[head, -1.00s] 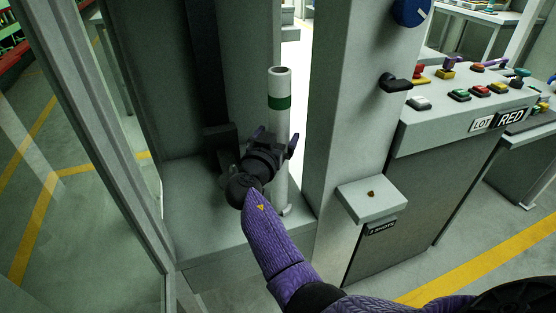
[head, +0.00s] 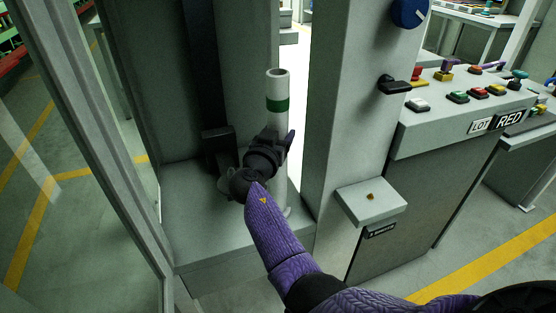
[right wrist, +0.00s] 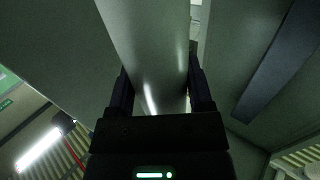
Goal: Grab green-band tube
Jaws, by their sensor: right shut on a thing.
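The green-band tube (head: 278,90) is a pale, hollow-topped tube standing upright on a grey ledge inside an open cabinet bay in the head view. Its green band (head: 278,104) is near the top. My right gripper (head: 280,150) is shut on the tube below the band and hides part of its middle. In the right wrist view the tube (right wrist: 150,60) runs between the two dark fingers of the gripper (right wrist: 160,90), one on each side. My left gripper is not in view.
The ledge (head: 200,235) carries the tube. A grey post (head: 350,130) with a black handle (head: 395,86) and a blue knob stands close on the right. A glass-panelled frame (head: 110,170) is on the left. A button console (head: 465,110) stands further right.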

